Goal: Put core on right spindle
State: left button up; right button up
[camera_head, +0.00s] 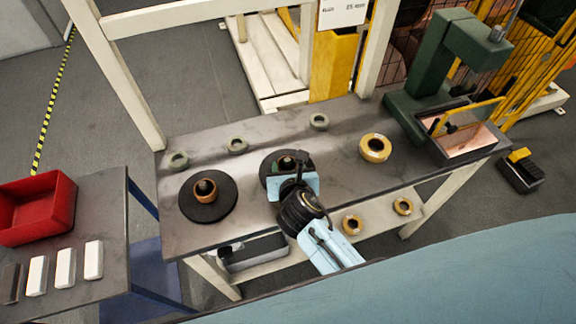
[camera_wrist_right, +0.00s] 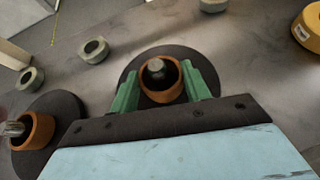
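The right spindle stands on a round dark disc, mostly hidden behind my right gripper in the head view. The gripper also shows in the head view (camera_head: 290,172). The left spindle's disc (camera_head: 207,210) carries another core (camera_head: 205,193) around its spindle; that core also shows in the wrist view (camera_wrist_right: 35,130). My left gripper is out of view.
Several grey-green rings, one at the back left (camera_head: 179,159), lie along the table's (camera_head: 330,155) back. A yellow roll (camera_head: 375,148) and a green press (camera_head: 425,80) stand to the right. A red bin (camera_head: 40,215) is on the left side table.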

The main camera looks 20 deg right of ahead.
jog(key=o, duration=0.5)
jog(key=shift+c, duration=0.2)
jog(key=shift+r, duration=0.2)
jog(key=p+v, duration=0.1)
jog(key=v, duration=1.1)
jog(key=shift+p, duration=0.4)
